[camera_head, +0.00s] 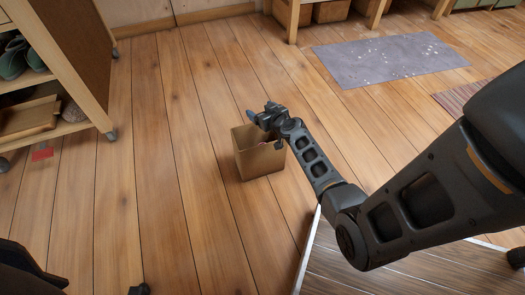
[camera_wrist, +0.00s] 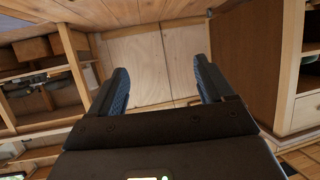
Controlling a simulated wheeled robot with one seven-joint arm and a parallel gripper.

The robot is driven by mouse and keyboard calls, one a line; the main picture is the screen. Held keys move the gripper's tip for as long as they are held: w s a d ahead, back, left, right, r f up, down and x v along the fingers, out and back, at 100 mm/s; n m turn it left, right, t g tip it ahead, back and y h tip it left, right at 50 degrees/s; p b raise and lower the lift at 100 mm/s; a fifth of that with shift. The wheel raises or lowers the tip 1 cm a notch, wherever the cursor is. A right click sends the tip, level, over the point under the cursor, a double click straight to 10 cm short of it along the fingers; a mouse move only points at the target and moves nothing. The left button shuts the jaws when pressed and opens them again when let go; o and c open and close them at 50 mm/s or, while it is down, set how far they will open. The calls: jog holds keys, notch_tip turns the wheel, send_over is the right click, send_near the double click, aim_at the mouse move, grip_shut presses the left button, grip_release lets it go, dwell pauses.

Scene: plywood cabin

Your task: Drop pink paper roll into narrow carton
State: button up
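The narrow carton (camera_head: 257,163), a tan open-topped box, stands upright on the plank floor near the middle of the head view. My gripper (camera_head: 258,115) is above the carton's far rim, with my arm reaching in from the right. In the wrist view my gripper (camera_wrist: 160,82) has its two blue-padded fingers wide apart with nothing between them. My gripper and wrist hide part of the carton's mouth. A small pinkish patch may show inside the mouth, but I cannot tell whether it is the pink paper roll. No pink roll shows clearly elsewhere.
A wooden shelf unit on castors (camera_head: 84,100) stands at the left, with a small red item (camera_head: 42,153) on the floor by it. A grey speckled mat (camera_head: 388,57) and a striped mat (camera_head: 465,95) lie at the right. The floor left of the carton is clear.

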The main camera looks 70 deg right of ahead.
jog(key=shift+o, duration=0.6)
jog(key=shift+a, duration=0.1)
jog(key=p+v, duration=0.1)
jog(key=v, duration=0.6)
jog(key=shift+s+a, duration=0.2)
jog(key=shift+s, duration=0.1)
jog(key=shift+r, duration=0.1)
